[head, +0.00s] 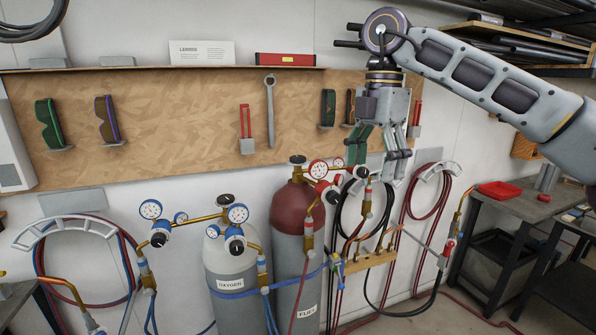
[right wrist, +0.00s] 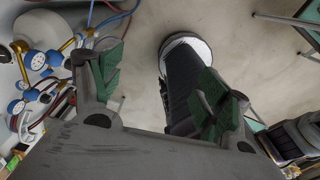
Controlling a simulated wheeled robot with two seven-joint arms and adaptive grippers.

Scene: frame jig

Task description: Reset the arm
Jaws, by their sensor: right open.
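My right gripper (head: 378,158) hangs down from its arm, which comes in from the upper right in the head view. It is in front of the pegboard's right part, above the hoses and gauges. Its two fingers with green pads are apart and nothing is between them. My left gripper is in neither view.
A grey oxygen cylinder (head: 230,270) and a red-topped fuel cylinder (head: 298,212) stand against the wall. The pegboard (head: 200,115) holds goggles and a wrench (head: 270,110). A bench with a red tray (head: 499,190) is at right.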

